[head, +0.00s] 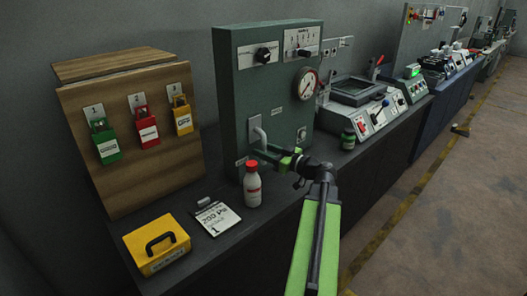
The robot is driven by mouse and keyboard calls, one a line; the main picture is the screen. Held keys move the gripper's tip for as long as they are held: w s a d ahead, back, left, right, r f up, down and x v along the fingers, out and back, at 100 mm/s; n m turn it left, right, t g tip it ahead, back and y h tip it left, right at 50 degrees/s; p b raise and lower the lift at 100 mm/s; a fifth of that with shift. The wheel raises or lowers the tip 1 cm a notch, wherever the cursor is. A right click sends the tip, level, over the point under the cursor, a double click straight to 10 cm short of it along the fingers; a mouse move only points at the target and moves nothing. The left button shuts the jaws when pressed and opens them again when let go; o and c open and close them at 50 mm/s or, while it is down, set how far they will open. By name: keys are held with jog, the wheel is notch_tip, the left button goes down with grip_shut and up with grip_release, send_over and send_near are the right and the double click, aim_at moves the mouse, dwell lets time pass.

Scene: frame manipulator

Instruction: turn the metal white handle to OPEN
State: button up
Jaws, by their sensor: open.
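The light metal handle (258,130) sits low on the front of the dark green panel box (245,95). It looks like a bent bar. My gripper (258,155) is just below and in front of it, with green jaws open. Part of the jaws overlaps the handle's lower end in the picture, so I cannot tell whether they touch it. The OPEN marking is too small to read.
A white bottle with a red cap (252,188) stands close under my gripper. A paper card (216,217), a yellow box (156,243) and a wooden board with padlocks (135,150) are to the left. Consoles (365,105) stand to the right.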

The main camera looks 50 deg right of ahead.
jog(key=shift+c, duration=0.2)
grip_shut()
dwell(1.2)
